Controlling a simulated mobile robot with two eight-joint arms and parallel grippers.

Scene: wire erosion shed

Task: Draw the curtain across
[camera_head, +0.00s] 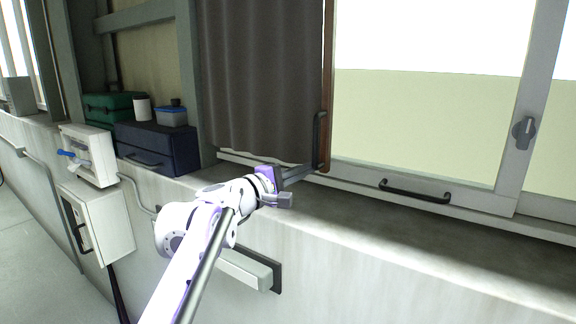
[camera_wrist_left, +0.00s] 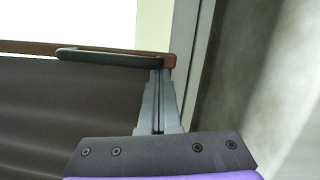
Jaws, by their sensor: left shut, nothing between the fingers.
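A dark grey-brown curtain (camera_head: 258,80) hangs over the left part of the window. Its right edge has a brown upright bar (camera_head: 328,70) with a black pull handle (camera_head: 319,135). In the left wrist view the curtain (camera_wrist_left: 70,120), the brown bar (camera_wrist_left: 168,60) and the handle (camera_wrist_left: 105,54) show ahead of the fingers. My left gripper (camera_head: 311,169) is shut and empty, with its fingertips close to the lower end of the bar and handle. In the wrist view its fingers (camera_wrist_left: 160,74) lie together just below the bar's end; I cannot tell whether they touch it. My right gripper is out of view.
The window (camera_head: 430,110) right of the curtain is uncovered, with a black handle (camera_head: 415,191) on its lower frame and a latch (camera_head: 523,132). The sill (camera_head: 400,225) is clear there. A dark blue box (camera_head: 160,150) and a green case (camera_head: 108,106) stand at left.

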